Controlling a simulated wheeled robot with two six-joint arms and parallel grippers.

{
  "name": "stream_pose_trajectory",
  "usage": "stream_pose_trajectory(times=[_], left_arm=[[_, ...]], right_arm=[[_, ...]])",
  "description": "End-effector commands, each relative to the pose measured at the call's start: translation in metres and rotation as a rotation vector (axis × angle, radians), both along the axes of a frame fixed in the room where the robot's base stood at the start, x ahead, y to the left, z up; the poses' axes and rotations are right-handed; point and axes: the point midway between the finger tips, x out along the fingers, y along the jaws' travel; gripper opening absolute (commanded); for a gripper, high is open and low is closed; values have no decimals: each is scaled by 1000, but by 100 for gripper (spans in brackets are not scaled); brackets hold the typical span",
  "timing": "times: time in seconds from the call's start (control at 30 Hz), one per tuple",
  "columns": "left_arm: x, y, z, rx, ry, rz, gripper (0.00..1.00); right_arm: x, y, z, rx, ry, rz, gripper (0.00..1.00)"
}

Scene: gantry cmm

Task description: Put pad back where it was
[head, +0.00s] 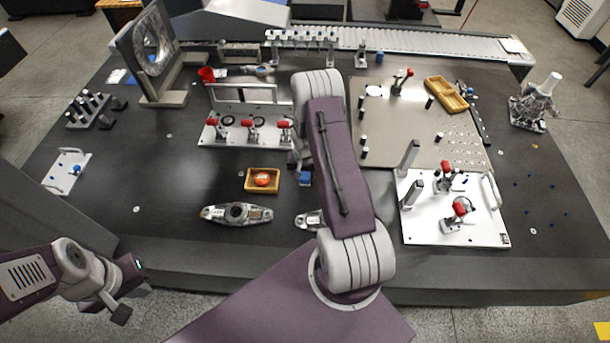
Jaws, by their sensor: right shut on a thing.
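My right arm reaches over the middle of the table and covers part of it. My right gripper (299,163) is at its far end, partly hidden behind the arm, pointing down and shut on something. A small blue piece (305,179), apparently the pad, shows right at its fingertips. Whether it touches the table cannot be told. My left gripper (120,300) hangs low at the left, in front of the table's front edge and away from the objects. Its jaw opening is not clear.
A wooden tray (248,187) with an orange round piece lies left of the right gripper. A red-handled clamp fixture (213,136) stands behind it. A metal bracket (209,213) lies in front. A white clamp plate (415,230) is at right. Dark table at far right is fairly clear.

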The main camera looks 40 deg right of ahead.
Motion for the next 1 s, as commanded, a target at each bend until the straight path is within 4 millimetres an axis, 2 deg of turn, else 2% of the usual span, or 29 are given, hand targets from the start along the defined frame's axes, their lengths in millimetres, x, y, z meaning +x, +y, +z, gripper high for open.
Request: stream_pose_trajectory(times=[0.33,0.37,0.4,0.43,0.77,0.87,1.0], left_arm=[[0,0,-5,0,0,0,0],[0,0,-4,0,0,0,0],[0,0,-3,0,0,0,0],[0,0,-3,0,0,0,0],[0,0,0,0,0,0,0],[0,0,1,0,0,0,0],[0,0,1,0,0,0,0]], right_arm=[[0,0,-5,-1,-1,1,3],[0,0,-3,-1,-1,1,44],[0,0,-3,-1,-1,1,55],[0,0,-3,-1,-1,1,57],[0,0,1,-1,-2,1,57],[1,0,10,-3,-4,1,57],[-2,2,42,-3,-7,1,57]])
